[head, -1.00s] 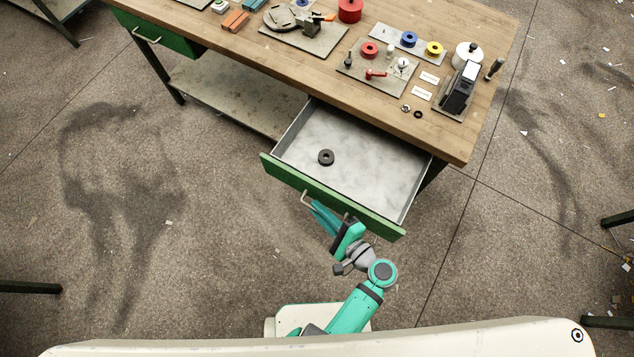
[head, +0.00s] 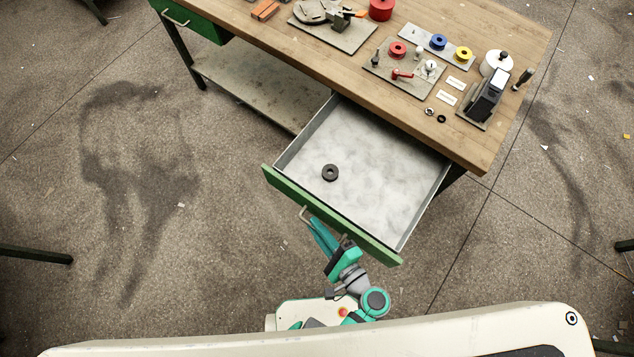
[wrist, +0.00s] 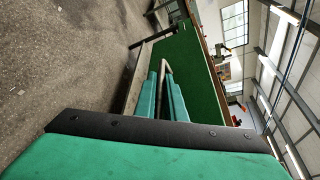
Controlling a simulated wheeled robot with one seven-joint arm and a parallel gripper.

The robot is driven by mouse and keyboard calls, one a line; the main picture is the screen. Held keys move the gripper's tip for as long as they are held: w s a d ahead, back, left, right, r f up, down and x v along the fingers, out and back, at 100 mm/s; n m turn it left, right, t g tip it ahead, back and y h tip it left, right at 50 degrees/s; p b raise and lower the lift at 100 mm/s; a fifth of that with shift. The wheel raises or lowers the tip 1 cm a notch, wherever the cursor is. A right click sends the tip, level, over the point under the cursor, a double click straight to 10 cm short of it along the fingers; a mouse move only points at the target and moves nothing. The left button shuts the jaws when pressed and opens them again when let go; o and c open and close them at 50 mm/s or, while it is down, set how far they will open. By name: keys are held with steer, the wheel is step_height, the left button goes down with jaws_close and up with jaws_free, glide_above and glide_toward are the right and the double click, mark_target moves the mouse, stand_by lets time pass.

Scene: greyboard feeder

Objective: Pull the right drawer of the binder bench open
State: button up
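The binder bench (head: 400,85) stands at the upper part of the head view. Its right drawer (head: 385,165) is pulled well out, with a green front and a pale metal inside. A dark ring (head: 330,173) lies in it. My gripper (head: 313,224) is at the bar handle (head: 303,212) on the drawer front. In the wrist view, the teal fingers lie on both sides of the handle (wrist: 166,65) and look closed on it. The green drawer front (wrist: 190,85) fills the middle there. The fingertips' exact contact is partly hidden.
The left drawer (head: 190,20) is shut. A lower shelf (head: 255,90) spans beneath the bench. Spools, fixtures and a black device (head: 487,97) stand on the top. The floor around the drawer is clear; dark table legs (head: 35,254) show at the picture's sides.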

steer(key=o, duration=0.4)
steer(key=shift+c, duration=0.2)
steer(key=shift+d, duration=0.1)
steer(key=v, duration=1)
steer(key=shift+s+d, duration=0.15)
steer(key=shift+s, duration=0.15)
steer(key=shift+r, duration=0.15)
